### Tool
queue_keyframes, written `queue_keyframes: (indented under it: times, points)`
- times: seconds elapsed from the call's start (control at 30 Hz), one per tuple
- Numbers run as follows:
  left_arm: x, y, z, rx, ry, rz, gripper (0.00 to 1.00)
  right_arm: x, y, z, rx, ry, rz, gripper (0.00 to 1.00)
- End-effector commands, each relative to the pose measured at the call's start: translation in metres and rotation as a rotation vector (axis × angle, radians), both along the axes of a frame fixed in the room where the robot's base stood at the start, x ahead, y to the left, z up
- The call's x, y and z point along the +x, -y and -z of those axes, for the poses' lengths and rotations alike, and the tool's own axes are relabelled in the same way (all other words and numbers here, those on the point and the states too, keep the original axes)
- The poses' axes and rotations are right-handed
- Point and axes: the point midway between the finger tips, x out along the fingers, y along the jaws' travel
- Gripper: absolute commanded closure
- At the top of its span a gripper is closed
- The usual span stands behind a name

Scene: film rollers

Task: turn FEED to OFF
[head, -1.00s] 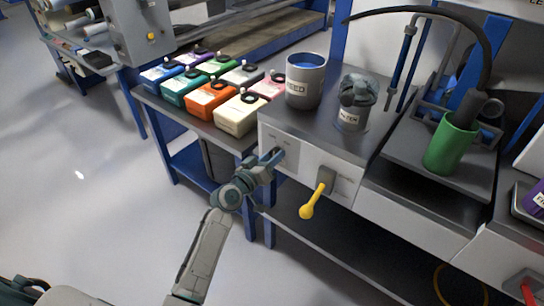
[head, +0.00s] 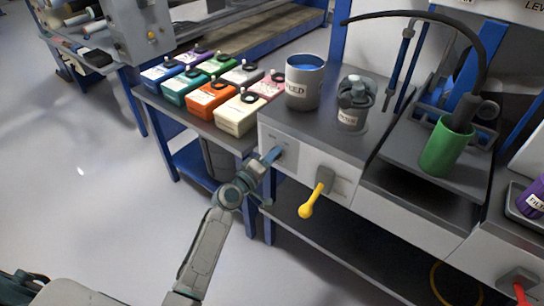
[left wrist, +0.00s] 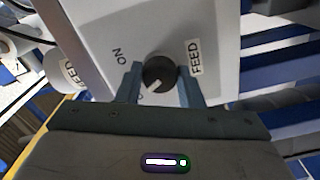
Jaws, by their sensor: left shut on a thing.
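The FEED knob (left wrist: 158,73) is a dark round dial with a pale pointer mark, on a light panel. The FEED label (left wrist: 195,57) is beside it and an ON mark (left wrist: 122,57) is on its other side. The pointer aims down-left in the left wrist view, toward a mark mostly hidden by a finger. My left gripper (left wrist: 162,88) is shut on the knob, one finger on each side. In the head view my left gripper (head: 272,158) is at the front of the light cabinet (head: 308,160), hiding the knob. My right gripper is out of view.
A yellow-handled lever (head: 312,200) sticks out of the cabinet front, right of my left gripper. A grey FEED can (head: 305,88) and a grey canister (head: 353,105) stand on top. Several coloured boxes (head: 211,98) stand on the left bench. Open floor lies left.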

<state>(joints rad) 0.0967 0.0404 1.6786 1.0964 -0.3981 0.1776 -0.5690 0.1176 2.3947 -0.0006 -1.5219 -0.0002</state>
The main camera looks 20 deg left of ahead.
Motion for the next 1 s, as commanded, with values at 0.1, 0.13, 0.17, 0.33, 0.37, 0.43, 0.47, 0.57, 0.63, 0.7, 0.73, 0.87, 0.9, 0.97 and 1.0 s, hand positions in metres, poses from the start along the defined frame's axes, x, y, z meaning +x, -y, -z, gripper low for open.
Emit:
queue_keyframes:
  times: [0.1,0.13,0.17,0.33,0.37,0.43,0.47,0.57,0.63,0.7,0.73,0.87,0.9,0.97,1.0]
  points:
    - [-0.0001,-0.0004,0.0004,-0.011,-0.005,-0.001,0.89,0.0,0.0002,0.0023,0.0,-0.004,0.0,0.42]
    - [-0.0001,-0.0004,0.0004,-0.013,-0.005,-0.001,0.89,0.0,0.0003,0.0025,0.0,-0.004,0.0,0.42]
    - [-0.0001,-0.0003,0.0004,-0.014,-0.006,-0.001,0.89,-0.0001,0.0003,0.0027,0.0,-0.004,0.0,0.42]
    - [-0.0001,-0.0003,0.0006,-0.015,-0.006,-0.001,0.89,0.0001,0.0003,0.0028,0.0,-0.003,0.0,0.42]
    - [-0.0001,-0.0003,0.0006,-0.015,-0.006,-0.001,0.89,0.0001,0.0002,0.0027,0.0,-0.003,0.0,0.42]
    - [-0.0001,-0.0003,0.0006,-0.015,-0.006,-0.001,0.89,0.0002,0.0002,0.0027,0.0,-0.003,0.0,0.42]
    - [-0.0001,-0.0003,0.0006,-0.015,-0.006,-0.001,0.89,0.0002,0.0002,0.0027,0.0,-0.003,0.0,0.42]
    - [-0.0001,-0.0003,0.0006,-0.015,-0.006,-0.001,0.51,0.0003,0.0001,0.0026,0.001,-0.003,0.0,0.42]
    - [-0.0001,-0.0002,0.0005,-0.015,-0.006,0.0,0.45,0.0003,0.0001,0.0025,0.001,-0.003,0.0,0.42]
    - [-0.0001,-0.0002,0.0005,-0.014,-0.006,0.0,0.45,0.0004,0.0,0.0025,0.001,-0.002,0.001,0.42]
    - [-0.0001,-0.0002,0.0004,-0.014,-0.006,0.0,0.45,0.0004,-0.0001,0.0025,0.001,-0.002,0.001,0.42]
    - [-0.0004,-0.0003,0.0004,-0.014,-0.005,0.0,0.45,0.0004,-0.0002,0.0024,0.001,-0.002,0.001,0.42]
    - [-0.0015,-0.0008,0.0005,-0.014,-0.006,0.0,0.45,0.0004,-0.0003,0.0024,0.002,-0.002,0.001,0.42]
    - [-0.0054,-0.0021,0.0009,-0.013,-0.006,0.0,0.45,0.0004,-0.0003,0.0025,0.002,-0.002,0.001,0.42]
    - [-0.0094,-0.0037,0.0012,-0.013,-0.006,0.0,0.45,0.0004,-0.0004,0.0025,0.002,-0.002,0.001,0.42]
